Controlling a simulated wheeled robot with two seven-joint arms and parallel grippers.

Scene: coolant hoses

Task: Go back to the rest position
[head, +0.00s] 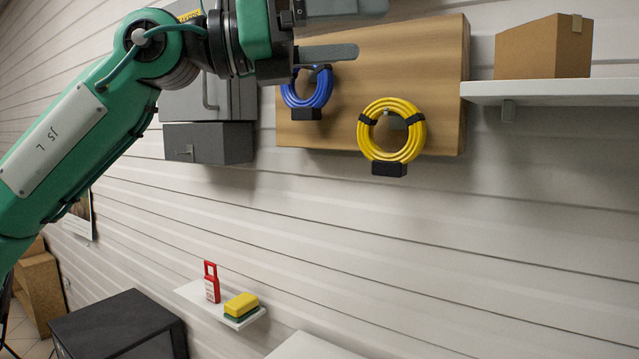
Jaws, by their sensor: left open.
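My left gripper (352,30) is at the top of the head view, its arm coming in from the left. Its two fingers are spread apart, with nothing visible between them. The upper finger is partly cut off by the picture's top edge. A coiled blue hose (322,96) hangs on the wooden board (443,60), just below the lower finger in the picture. The finger overlaps the top of the coil; I cannot tell whether they touch. A coiled yellow hose (416,138) hangs on the board to the right, apart from the gripper. My right gripper is not in view.
A grey cabinet (190,108) is on the wall behind my left arm. A cardboard box (535,50) sits on a white shelf (560,93) at right. A dark box (115,325) stands lower left.

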